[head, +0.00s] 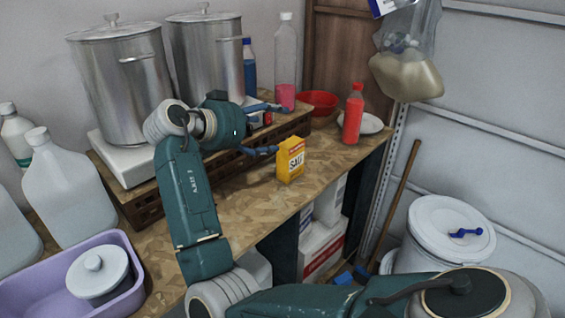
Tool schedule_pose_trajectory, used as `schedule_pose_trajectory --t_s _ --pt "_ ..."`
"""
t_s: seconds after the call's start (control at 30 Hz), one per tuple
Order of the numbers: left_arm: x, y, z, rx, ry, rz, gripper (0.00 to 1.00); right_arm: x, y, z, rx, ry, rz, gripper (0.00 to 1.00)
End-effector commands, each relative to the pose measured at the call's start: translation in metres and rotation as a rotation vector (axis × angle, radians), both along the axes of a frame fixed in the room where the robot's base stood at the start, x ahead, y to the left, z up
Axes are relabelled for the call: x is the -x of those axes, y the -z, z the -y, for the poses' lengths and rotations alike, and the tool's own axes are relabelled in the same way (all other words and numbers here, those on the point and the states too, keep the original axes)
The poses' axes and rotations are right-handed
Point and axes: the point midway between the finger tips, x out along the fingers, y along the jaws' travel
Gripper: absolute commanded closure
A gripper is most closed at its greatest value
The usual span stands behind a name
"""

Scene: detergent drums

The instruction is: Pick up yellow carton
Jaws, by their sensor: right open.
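The yellow carton (290,161), with a white label reading SALT, stands upright on the wooden worktop (236,200) near its front edge. My right gripper (275,129) is open and empty, just left of the carton and partly above it. Its nearer finger ends beside the carton's upper left edge; I cannot tell whether it touches. Its other finger reaches over the crate behind. My left gripper is not in view.
A red bottle (353,114) stands right of the carton by a white plate (371,124) and a red bowl (319,103). Steel pots (125,90), a pink-filled bottle (286,65) and a blue bottle (249,68) stand behind. A purple basin (35,288) is at lower left.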

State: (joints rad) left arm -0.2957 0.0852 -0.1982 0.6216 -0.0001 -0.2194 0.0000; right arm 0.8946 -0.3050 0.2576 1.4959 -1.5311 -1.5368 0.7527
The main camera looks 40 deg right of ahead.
Motion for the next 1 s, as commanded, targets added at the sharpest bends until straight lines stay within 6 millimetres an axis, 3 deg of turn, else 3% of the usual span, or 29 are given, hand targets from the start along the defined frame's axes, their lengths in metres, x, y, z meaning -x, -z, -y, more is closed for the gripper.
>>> schedule_pose_trajectory --t_s 0.3,0.6,0.77,1.0 --pt "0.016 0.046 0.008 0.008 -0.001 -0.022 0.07 0.001 0.045 0.000 0.000 0.001 0.001 0.24" --pt "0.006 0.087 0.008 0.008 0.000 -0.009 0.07 0.001 0.086 0.000 0.001 0.001 0.002 0.24" --pt "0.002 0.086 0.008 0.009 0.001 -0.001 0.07 0.000 0.088 0.006 0.001 0.002 0.002 0.24" --pt "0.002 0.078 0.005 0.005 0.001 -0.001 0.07 -0.003 0.099 0.038 0.001 0.004 -0.001 0.24"
